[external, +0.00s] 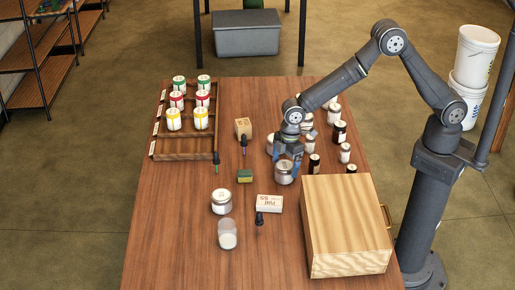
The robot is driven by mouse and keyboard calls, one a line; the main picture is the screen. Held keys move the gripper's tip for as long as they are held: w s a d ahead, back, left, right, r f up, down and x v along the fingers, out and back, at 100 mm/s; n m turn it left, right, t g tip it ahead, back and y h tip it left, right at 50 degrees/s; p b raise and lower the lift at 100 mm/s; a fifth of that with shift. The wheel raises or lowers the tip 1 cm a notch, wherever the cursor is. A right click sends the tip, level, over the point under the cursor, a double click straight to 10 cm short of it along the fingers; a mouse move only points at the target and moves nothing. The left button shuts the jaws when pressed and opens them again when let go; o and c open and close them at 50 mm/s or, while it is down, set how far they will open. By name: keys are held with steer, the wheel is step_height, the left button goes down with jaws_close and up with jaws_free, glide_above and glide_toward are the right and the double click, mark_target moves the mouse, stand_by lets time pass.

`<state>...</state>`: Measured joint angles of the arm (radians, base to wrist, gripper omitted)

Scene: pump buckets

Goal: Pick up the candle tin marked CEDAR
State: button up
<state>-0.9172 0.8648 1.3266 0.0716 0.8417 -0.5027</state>
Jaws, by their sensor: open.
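My gripper (287,160) is open and points down over the right-middle of the table, its bluish fingers close above or around a silver tin (284,175). I cannot tell whether the fingers touch it. Another tin (221,203) with a pale label stands upright at the front left of the table. A third pale, round container (271,144) is partly hidden behind my gripper. The lettering on these is too small to read, so I cannot tell which one is marked CEDAR.
Several jars and dark bottles (339,133) stand right of my gripper. A wooden box (345,225) fills the front right. A rack (185,145) with several cans is at back left.

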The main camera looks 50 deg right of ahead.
mark_target(286, 165)
step_height(286, 165, down, 4)
steer(key=shift+a+r, duration=0.1)
steer(key=shift+r, duration=0.05)
steer(key=c, duration=1.1)
steer(key=shift+r, duration=0.1)
